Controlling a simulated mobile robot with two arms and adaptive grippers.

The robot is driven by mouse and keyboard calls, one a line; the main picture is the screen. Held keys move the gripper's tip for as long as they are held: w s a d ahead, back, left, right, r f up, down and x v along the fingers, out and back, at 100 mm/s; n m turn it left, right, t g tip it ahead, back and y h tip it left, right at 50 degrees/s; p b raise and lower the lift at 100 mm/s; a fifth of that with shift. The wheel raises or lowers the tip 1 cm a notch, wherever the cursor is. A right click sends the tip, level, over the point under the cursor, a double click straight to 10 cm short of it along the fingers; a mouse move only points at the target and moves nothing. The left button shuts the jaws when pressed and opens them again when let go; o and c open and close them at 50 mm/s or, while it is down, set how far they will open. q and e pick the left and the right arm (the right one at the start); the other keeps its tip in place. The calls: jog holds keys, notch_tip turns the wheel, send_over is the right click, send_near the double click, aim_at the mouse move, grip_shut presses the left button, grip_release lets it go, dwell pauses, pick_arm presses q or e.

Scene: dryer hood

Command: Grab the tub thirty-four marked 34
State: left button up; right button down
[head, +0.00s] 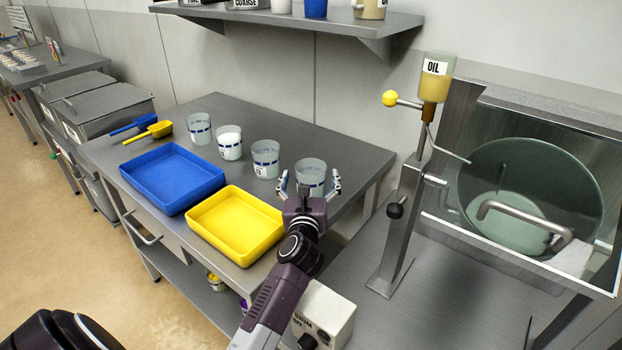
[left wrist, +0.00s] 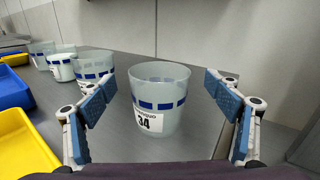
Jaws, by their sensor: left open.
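The tub marked 34 (left wrist: 158,100) is a clear, frosted tub with a blue band and a white label. It stands upright on the steel table, straight ahead between the open fingers in the left wrist view. In the head view the same tub (head: 311,176) is the rightmost of the row. My left gripper (head: 308,190) is open and empty, with its fingers spread on the near side of the tub. Its blue finger pads (left wrist: 161,112) show left and right of the tub, apart from it. My right gripper is not in view.
Similar tubs stand left of it, one of them (head: 265,158) closest. A yellow tray (head: 235,250) and a blue tray (head: 172,208) lie at the table's front. An oil dispenser (head: 436,80) and a steel hood with a round drum (head: 530,190) stand to the right.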

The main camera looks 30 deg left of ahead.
aim_at(312, 159)
pick_arm(q)
jog(key=x, duration=0.3)
jog(key=shift+w+a, duration=0.2)
jog(key=shift+w, duration=0.2)
jog(key=shift+c, duration=0.9)
jog(key=c, duration=1)
jog(key=shift+c, duration=0.2)
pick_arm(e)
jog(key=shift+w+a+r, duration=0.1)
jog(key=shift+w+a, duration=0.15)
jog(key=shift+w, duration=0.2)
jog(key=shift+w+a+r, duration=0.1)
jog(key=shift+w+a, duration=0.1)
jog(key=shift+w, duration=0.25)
